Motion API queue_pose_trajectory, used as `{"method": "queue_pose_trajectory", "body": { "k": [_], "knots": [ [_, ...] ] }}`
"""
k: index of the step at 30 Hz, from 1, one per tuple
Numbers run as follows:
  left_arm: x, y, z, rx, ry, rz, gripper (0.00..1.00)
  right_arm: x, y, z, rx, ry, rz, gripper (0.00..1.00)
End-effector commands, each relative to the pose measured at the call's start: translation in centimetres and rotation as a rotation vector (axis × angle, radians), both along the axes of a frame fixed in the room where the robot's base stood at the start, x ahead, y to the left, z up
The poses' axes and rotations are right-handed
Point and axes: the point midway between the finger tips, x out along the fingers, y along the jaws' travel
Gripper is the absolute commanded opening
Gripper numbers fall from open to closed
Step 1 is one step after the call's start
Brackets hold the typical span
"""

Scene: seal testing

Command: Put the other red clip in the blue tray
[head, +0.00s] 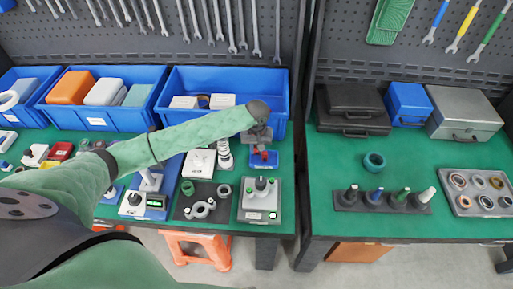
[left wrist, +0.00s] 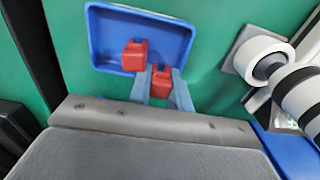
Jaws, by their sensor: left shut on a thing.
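The small blue tray (left wrist: 103,30) lies on the green bench top; in the head view the blue tray (head: 272,161) shows just below my left gripper (head: 259,146). One red clip (left wrist: 134,55) is inside the tray. My left gripper (left wrist: 161,84) is shut on a second red clip (left wrist: 161,82), with one fingertip on each side. The held clip is at the tray's near edge in the left wrist view; I cannot tell if it touches the tray. My right gripper is not in view.
A white and black cylindrical device (left wrist: 265,58) stands right of the tray in the left wrist view. A grey tester (head: 260,202) stands in front of the tray, and a large blue bin (head: 265,82) behind it. Free bench lies on the right table (head: 420,155).

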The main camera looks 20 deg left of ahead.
Motion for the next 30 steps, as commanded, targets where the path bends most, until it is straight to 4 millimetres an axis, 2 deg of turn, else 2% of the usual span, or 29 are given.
{"method": "queue_pose_trajectory", "body": {
  "k": [1, 15, 16, 18, 19, 30],
  "knots": [
    [-0.4, 0.0, -0.9, 0.004, 0.011, -0.001, 0.00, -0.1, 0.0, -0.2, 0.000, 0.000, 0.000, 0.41],
    [-0.8, 0.0, -2.1, 0.008, 0.019, -0.001, 0.00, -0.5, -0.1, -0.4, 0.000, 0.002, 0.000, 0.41],
    [-0.8, 0.0, -2.1, 0.007, 0.019, -0.001, 0.23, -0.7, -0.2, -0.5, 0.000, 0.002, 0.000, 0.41],
    [-0.7, 0.0, -2.0, 0.007, 0.017, -0.001, 0.37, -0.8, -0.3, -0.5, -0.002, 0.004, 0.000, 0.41],
    [-0.7, 0.0, -2.0, 0.007, 0.017, -0.001, 0.41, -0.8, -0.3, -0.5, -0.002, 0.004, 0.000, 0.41],
    [-0.4, 0.1, -1.0, 0.005, 0.010, -0.001, 0.41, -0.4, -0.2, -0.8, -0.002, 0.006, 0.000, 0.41]
  ]
}}
